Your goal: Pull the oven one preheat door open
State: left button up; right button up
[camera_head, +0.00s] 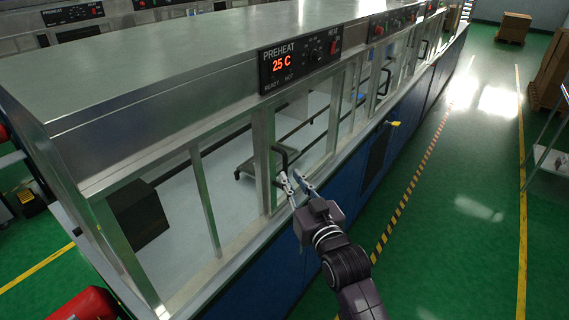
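The preheat door (318,118) is a glass panel in a metal frame below the PREHEAT panel (290,66), which reads 25 C. It looks closed, flush with the oven front. A dark bar handle (284,154) stands out at the door's left side. My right gripper (291,175) is at the lower part of this handle, with its two fingers apart. I cannot tell whether the handle is between the fingers or just beyond them. My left gripper is not in view.
The long metal oven line (170,45) runs to the back right, with more handled doors (384,82) along it. A yellow-tipped part (395,123) sticks out from the blue lower front. The green floor (440,240) on the right is clear. Boxes (514,27) stand far back.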

aim_at(286, 168)
jog(key=shift+p+x, duration=0.6)
jog(key=shift+x, duration=2.55)
jog(key=shift+d+f, duration=0.1)
jog(key=shift+f, duration=0.1)
jog(key=shift+c, duration=0.3)
grip_shut()
